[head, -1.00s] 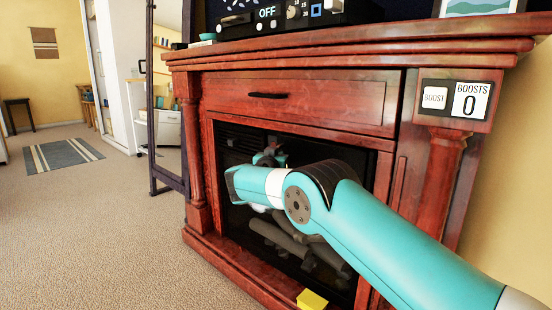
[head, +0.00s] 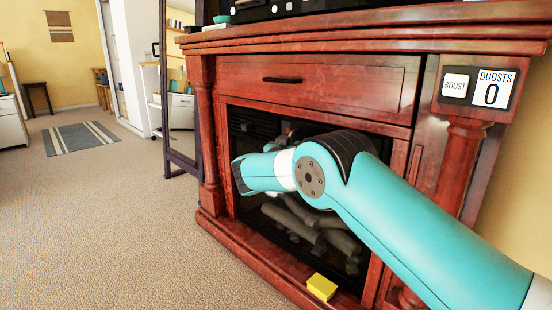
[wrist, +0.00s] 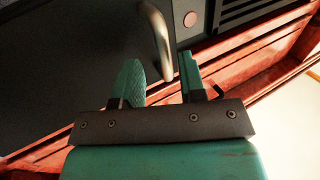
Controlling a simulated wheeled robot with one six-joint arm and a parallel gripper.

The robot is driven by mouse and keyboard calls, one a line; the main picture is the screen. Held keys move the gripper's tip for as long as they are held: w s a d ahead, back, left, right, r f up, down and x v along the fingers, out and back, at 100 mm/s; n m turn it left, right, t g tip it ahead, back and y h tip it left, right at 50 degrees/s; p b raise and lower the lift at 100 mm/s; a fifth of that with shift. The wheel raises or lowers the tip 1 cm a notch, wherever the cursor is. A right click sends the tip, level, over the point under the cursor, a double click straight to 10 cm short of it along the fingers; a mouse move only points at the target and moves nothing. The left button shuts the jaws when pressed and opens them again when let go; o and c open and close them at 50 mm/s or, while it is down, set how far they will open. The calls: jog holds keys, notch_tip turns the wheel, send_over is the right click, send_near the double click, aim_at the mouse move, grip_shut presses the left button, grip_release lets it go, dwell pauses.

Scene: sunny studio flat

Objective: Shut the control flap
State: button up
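No part is labelled as the control flap. The wooden front panel (head: 325,88) with a black handle (head: 282,80), above the firebox, may be it; it looks flush with the fireplace front. My gripper is mostly hidden behind my teal arm in the head view, in front of the firebox opening. In the wrist view my gripper (wrist: 160,78) has its two teal fingers apart, with nothing clearly held between them. A curved metal handle (wrist: 158,42) on a dark panel (wrist: 75,75) shows just beyond the fingertips; I cannot tell whether they touch.
A boost button (head: 455,85) and a counter (head: 492,90) reading 0 sit on the fireplace's right. A yellow block (head: 321,287) lies at its base. Logs (head: 310,225) fill the firebox. A standing mirror (head: 182,115) is left of it. Open carpet (head: 110,230) lies left.

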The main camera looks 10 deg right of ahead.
jog(key=p+v, duration=0.3)
jog(key=v, duration=1.1)
jog(key=shift+a, duration=0.25)
jog(key=shift+d, duration=0.1)
jog(key=s+d+r+n+g+y+p, duration=0.2)
jog(key=s+d+r+n+g+y, duration=0.1)
jog(key=s+d+g+y, duration=0.35)
jog(key=s+a+r+n+g+y+p, duration=0.1)
jog(key=s+r+n+g+y, duration=0.15)
jog(key=s, duration=0.85)
jog(key=s+a+r+n+g+y, duration=0.1)
jog(key=s+a+n+g+y, duration=0.2)
jog(key=s, duration=0.9)
jog(key=s+r+n+g+y+p, duration=0.1)
jog(key=s+r+n+g, duration=0.2)
jog(key=s, duration=0.8)
notch_tip(320, 180, up, 37)
jog(key=s+n+p, duration=0.1)
jog(key=p, duration=3.7)
jog(key=shift+n, duration=0.35)
